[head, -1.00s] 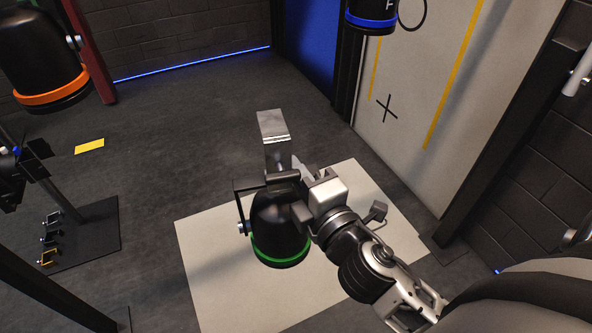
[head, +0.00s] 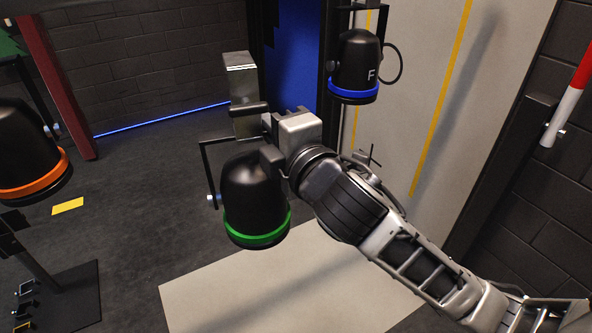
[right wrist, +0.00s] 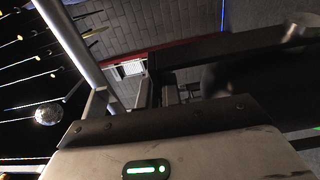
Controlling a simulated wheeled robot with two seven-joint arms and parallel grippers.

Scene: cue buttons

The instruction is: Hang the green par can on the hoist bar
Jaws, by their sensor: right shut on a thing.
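The green par can (head: 252,190), black with a green ring at its lower rim, hangs roughly upright in the middle of the head view. Its black yoke (head: 208,170) shows at its left, and a silver clamp piece (head: 240,82) stands up above it. My right gripper (head: 268,140) is shut on the can's upper part, by the yoke; the exact grip is partly hidden. The can is held clear of the floor. In the right wrist view a grey tube (right wrist: 72,42) runs diagonally; I cannot tell whether it is the hoist bar. My left gripper is not in view.
A blue-ringed can marked F (head: 356,65) hangs to the right, behind my gripper. An orange-ringed can (head: 28,150) hangs at the left. A pale mat (head: 270,290) lies on the floor below. A mirror ball (right wrist: 48,113) shows in the right wrist view.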

